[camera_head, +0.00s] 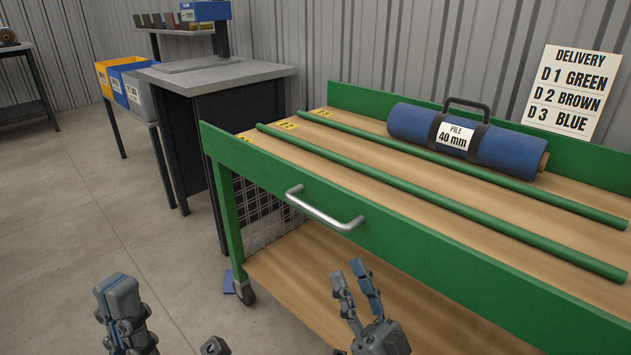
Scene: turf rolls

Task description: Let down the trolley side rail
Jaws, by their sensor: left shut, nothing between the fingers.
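The green side rail (263,172) stands upright along the near long edge of the trolley, with a silver bar handle (325,212) on its outer face. My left gripper (118,286) is shut and empty at the lower left, over the floor and well apart from the rail. My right gripper (354,272) is open and empty, below and slightly right of the handle in the picture. It touches neither the handle nor the rail as far as I can see.
The wooden trolley deck (400,183) bears two green dividing rods and a blue turf roll (412,124) labelled 40 mm. A lower shelf (300,278) lies under the rail. A dark cabinet (205,130) and bins (130,85) stand at left. The floor at left is clear.

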